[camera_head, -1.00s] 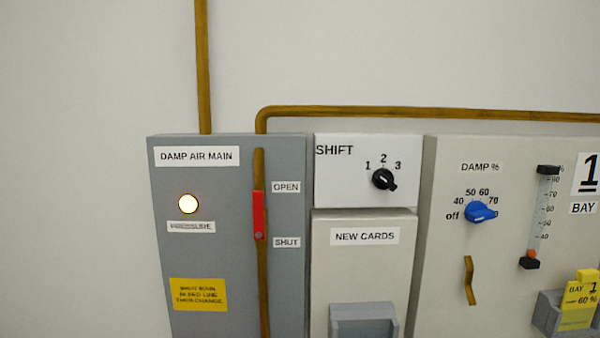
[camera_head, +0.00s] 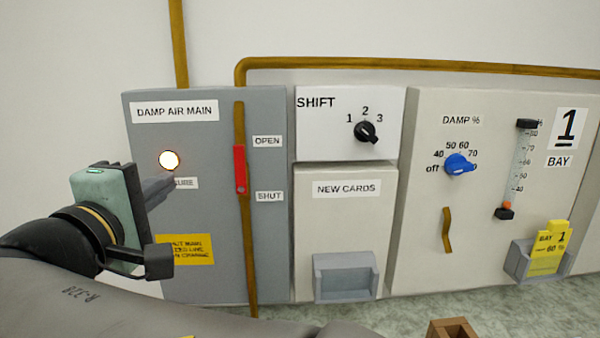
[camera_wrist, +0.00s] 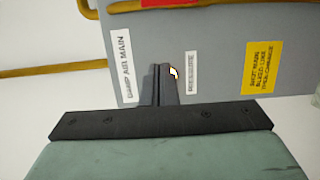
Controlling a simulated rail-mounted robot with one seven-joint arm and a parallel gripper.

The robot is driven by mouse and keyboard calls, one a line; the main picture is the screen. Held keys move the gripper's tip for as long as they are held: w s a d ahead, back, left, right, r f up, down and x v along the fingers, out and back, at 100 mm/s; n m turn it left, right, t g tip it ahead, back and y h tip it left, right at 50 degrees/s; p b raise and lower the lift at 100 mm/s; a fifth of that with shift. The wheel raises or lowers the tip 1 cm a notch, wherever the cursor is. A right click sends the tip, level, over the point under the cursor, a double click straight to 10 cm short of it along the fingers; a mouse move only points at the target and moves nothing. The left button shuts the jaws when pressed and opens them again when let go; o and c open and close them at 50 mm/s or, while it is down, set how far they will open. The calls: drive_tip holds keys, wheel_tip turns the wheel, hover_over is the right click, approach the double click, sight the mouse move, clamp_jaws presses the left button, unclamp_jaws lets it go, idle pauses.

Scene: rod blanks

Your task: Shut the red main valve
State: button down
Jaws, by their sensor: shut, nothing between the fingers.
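The red valve handle (camera_head: 240,170) lies upright along the brown pipe (camera_head: 251,265) on the grey DAMP AIR MAIN panel (camera_head: 205,235). It spans the height between the OPEN label (camera_head: 267,141) and the SHUT label (camera_head: 270,196). The round lamp (camera_head: 169,160) on this panel glows. My gripper (camera_head: 160,188) is left of the handle, in front of the label below the lamp, and partly covers it. In the wrist view my gripper (camera_wrist: 161,72) has its fingers together and empty, beside the lamp. Only a red strip of the handle (camera_wrist: 163,3) shows at that view's top edge.
Right of the valve are the SHIFT knob (camera_head: 366,131), a grey card holder (camera_head: 345,278), a blue DAMP % knob (camera_head: 459,164) and a slider gauge (camera_head: 515,170). A yellow card (camera_head: 550,248) stands in a holder at far right. The wall above is bare except for pipes.

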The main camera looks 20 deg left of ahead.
sight(240, 170)
drive_tip(key=w+d, duration=0.1)
drive_tip(key=w, duration=0.2)
drive_tip(key=w+p, duration=0.1)
drive_tip(key=w, duration=0.2)
drive_tip(key=w+d+p, duration=0.1)
drive_tip(key=w, duration=0.3)
drive_tip(key=shift+d, duration=0.3)
drive_tip(key=shift+w+f, duration=0.1)
drive_tip(key=shift+w, duration=0.05)
